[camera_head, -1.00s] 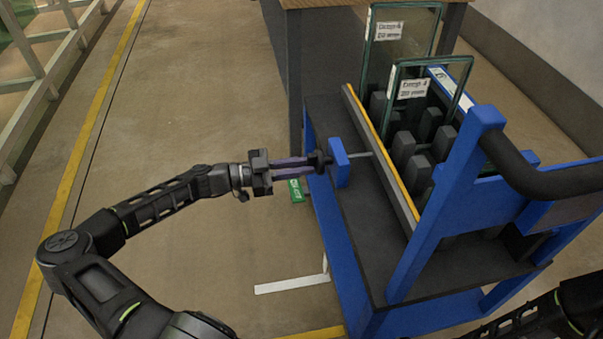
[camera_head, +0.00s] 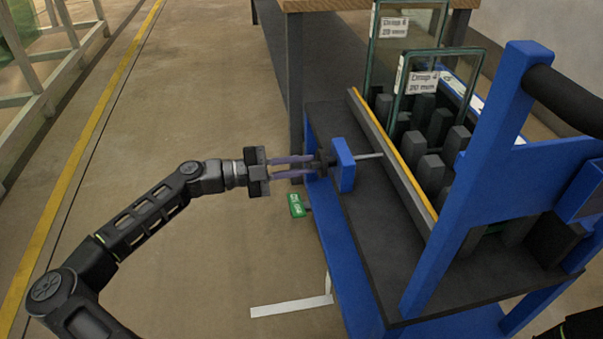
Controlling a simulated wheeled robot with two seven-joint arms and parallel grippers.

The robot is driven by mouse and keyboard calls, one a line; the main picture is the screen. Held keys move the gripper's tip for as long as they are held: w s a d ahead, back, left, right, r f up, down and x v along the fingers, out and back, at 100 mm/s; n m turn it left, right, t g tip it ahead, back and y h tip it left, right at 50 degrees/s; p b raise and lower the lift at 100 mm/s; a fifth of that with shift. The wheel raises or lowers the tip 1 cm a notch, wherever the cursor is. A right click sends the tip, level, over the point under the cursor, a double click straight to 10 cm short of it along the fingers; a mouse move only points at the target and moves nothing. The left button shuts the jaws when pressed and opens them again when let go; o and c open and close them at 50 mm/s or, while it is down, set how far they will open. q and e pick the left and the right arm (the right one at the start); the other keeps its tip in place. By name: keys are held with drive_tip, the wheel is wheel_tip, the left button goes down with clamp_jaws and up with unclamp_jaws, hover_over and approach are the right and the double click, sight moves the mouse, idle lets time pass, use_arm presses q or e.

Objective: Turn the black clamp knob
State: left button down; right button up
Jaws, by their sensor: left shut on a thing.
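The black clamp knob (camera_head: 322,163) sits on the near-left side of a blue clamp block (camera_head: 343,164) at the left edge of the cart. A metal rod (camera_head: 369,156) runs from the block toward a long rail with a yellow edge. My left gripper (camera_head: 311,166) comes in level from the left and is shut on the knob, with its purple fingers at either side of it. The fingertips partly hide the knob. My right gripper is out of view; only a dark piece of my right arm shows at the lower right corner.
The blue cart (camera_head: 431,261) has a dark top and holds two labelled glass panes (camera_head: 424,84) between several dark blocks. Its blue post and black handle (camera_head: 569,97) stand at the right. A green box (camera_head: 296,205) lies on the floor below my gripper. Floor to the left is clear.

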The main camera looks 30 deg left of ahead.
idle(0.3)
use_arm(q)
drive_tip(key=c, duration=1.4)
unclamp_jaws()
drive_tip(key=shift+a, duration=0.1)
drive_tip(key=p+v, duration=0.2)
drive_tip(key=v, duration=0.5)
drive_tip(key=shift+s+a, duration=0.25)
